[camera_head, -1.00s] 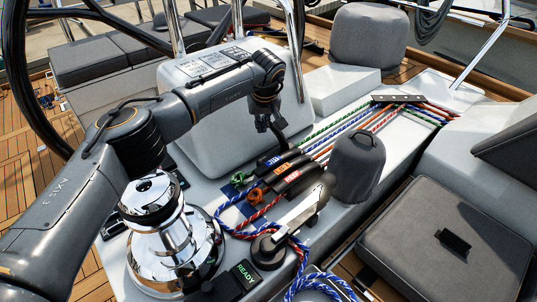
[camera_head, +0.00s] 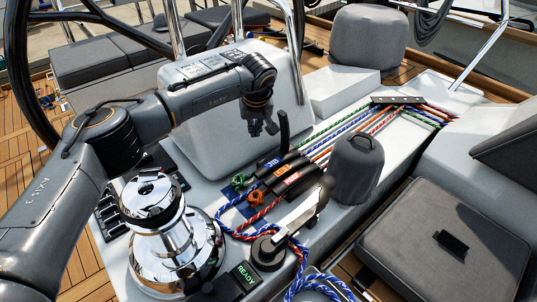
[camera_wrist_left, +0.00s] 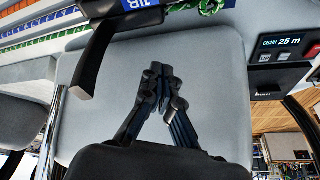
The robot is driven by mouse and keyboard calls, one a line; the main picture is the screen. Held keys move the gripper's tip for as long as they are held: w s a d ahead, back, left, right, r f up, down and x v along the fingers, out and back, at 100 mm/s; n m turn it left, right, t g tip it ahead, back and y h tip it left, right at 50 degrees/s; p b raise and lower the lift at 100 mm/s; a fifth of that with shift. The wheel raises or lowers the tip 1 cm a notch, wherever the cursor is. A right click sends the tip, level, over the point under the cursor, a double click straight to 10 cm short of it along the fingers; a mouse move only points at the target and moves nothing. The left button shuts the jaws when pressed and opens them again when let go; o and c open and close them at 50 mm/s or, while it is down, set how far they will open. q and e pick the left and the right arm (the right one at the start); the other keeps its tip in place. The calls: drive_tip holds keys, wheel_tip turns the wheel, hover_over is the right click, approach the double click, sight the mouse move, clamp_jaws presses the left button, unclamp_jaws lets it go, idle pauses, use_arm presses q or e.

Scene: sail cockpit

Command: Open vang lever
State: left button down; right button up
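A bank of rope clutches lies in the middle of the head view, with a blue-labelled JIB clutch (camera_head: 272,162), an orange-labelled clutch (camera_head: 281,170) and a red-labelled clutch (camera_head: 291,179). The orange label is too small to read surely. A black lever (camera_head: 284,130) stands upright at the far end of the bank, nearest the blue clutch; it also shows in the left wrist view (camera_wrist_left: 93,62). The orange and red handles lie flat. My left gripper (camera_head: 263,128) hangs left of the upright lever, apart from it. Its fingers (camera_wrist_left: 165,85) nearly meet, with nothing between them. My right gripper is out of view.
A chrome winch (camera_head: 165,235) stands near the left front. A winch handle (camera_head: 300,212) and a grey-covered winch (camera_head: 356,168) are to the right of the clutches. A pale cockpit housing (camera_wrist_left: 210,70) lies behind the fingers. Coloured ropes (camera_head: 345,130) run rearward.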

use_arm(q)
wheel_tip(320, 180, up, 6)
drive_tip(key=p, duration=0.3)
idle(0.3)
idle(0.4)
